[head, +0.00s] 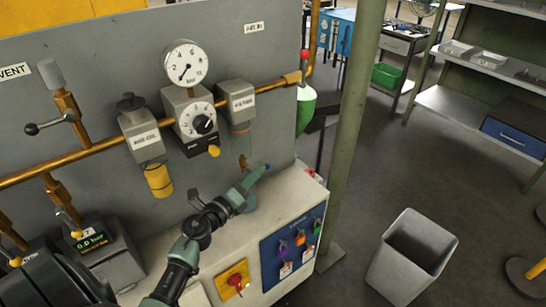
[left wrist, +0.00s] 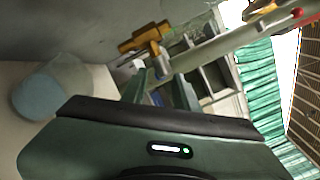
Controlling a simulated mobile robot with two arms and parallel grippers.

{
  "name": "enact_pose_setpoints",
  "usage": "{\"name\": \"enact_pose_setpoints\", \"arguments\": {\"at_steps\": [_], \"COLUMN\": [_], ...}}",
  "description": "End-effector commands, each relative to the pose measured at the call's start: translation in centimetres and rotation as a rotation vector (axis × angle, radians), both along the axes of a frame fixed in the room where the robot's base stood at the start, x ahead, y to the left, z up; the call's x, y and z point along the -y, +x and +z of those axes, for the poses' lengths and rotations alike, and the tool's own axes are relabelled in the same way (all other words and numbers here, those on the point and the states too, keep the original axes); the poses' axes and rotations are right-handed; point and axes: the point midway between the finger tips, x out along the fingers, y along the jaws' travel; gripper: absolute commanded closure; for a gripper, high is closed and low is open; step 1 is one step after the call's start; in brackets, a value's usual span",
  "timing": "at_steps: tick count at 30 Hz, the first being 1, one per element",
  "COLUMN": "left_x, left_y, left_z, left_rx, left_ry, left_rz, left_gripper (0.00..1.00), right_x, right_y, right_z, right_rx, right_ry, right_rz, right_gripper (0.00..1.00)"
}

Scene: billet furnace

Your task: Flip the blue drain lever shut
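My left gripper (head: 258,174) reaches in from the lower left, low in front of the panel and just below the filter unit (head: 238,103). A small blue piece, seemingly the drain lever (head: 267,167), shows at its fingertips. In the left wrist view the two green fingers (left wrist: 162,88) stand apart, with a small blue patch (left wrist: 158,98) between them. I cannot tell whether either finger touches it. A brass fitting (left wrist: 146,38) shows beyond the fingers. The lever's pivot and exact angle are hard to make out. My right gripper is not in view.
A clear cup (left wrist: 50,88) stands on the pale ledge beside the gripper. The regulator (head: 192,115) and its gauge (head: 186,63) are to the left on the brass pipe. A green post (head: 350,130) and a grey bin (head: 412,257) stand to the right.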

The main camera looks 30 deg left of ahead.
Motion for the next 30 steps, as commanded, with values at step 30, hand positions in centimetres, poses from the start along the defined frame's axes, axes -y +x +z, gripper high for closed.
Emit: {"name": "enact_pose_setpoints", "arguments": {"at_steps": [30], "left_x": [0.4], "left_y": [7.4], "left_z": [0.1], "left_rx": [0.001], "left_ry": [-0.004], "left_rz": [0.000], "left_gripper": [1.00], "right_x": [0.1], "right_y": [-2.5], "right_z": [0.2], "right_rx": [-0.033], "right_ry": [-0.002], "right_rz": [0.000], "right_gripper": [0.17]}}
